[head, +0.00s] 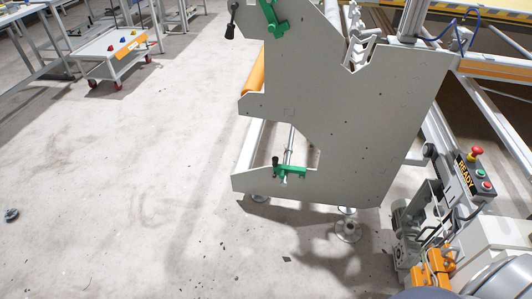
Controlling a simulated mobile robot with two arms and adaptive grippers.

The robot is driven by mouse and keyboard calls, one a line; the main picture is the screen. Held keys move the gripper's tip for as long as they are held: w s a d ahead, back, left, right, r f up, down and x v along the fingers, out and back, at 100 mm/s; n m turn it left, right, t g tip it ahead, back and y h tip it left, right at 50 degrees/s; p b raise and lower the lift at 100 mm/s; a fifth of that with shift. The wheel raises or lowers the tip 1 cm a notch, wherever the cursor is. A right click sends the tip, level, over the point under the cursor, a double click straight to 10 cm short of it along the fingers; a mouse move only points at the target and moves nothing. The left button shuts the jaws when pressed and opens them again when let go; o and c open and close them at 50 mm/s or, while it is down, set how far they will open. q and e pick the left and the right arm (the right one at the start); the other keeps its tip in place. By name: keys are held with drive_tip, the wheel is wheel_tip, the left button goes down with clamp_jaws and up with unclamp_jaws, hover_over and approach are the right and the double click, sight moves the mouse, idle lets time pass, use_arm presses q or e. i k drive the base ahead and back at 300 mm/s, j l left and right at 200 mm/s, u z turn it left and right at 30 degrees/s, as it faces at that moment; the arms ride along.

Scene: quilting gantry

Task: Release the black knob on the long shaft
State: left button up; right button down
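A small black knob (275,161) stands upright at the left end of a green clamp (290,171), at the lower left of the large grey side plate (350,110). A thin metal shaft (290,145) runs back from this clamp through the plate's cut-out; its far end is hidden. A second black knob (231,31) on a lever sits at the plate's top left, near another green clamp (272,20). I cannot tell whether either clamp is locked. Neither of my grippers is in view.
An orange roller (255,72) shows behind the plate. A control box (474,175) with a red button and READY label stands at right, above orange and white machinery. A white cart (116,52) stands at back left. The floor left of the plate is mostly clear.

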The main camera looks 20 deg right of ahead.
sight(275, 158)
drive_tip(key=i+l, duration=0.1)
drive_tip(key=i, duration=0.8)
